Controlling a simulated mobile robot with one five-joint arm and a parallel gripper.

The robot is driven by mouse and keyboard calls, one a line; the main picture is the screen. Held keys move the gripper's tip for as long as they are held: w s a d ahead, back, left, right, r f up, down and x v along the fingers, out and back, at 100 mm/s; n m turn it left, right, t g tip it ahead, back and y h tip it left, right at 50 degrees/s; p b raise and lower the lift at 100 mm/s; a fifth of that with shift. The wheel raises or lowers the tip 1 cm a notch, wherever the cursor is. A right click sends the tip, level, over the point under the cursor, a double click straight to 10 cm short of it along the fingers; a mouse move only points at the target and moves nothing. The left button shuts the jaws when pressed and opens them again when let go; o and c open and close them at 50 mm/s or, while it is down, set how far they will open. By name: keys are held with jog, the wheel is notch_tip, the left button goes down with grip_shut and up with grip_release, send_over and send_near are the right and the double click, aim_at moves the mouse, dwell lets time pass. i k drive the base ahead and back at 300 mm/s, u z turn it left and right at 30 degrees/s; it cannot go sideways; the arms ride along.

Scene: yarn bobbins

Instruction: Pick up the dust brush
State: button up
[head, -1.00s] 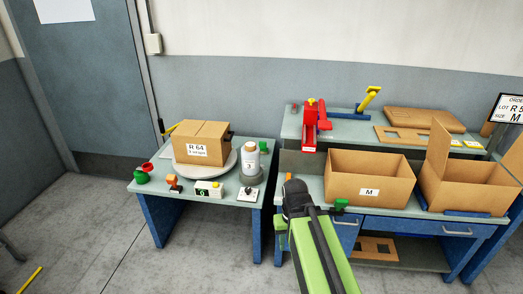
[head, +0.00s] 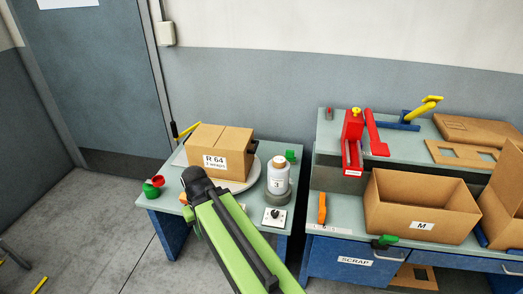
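A thin yellow handle with a dark end (head: 188,130) shows behind the carton on the left table; it may be the dust brush, but it is too small and partly hidden to be sure. My arm reaches up from the bottom, and its dark end, my gripper (head: 196,182), is over the front of the left table, in front of the carton. The fingers are hidden behind the dark end, so I cannot see whether they are open or hold anything.
The carton marked R 64 (head: 219,146) sits on a round turntable. A white bottle (head: 278,176), a knob box (head: 274,218) and a red and green item (head: 153,187) stand around it. The right bench holds a red press (head: 352,140), an orange-handled item (head: 322,207) and an open box M (head: 420,205).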

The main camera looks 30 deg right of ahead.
aim_at(289, 156)
jog(key=u, duration=0.1)
jog(key=i, duration=1.5)
jog(key=z, duration=0.4)
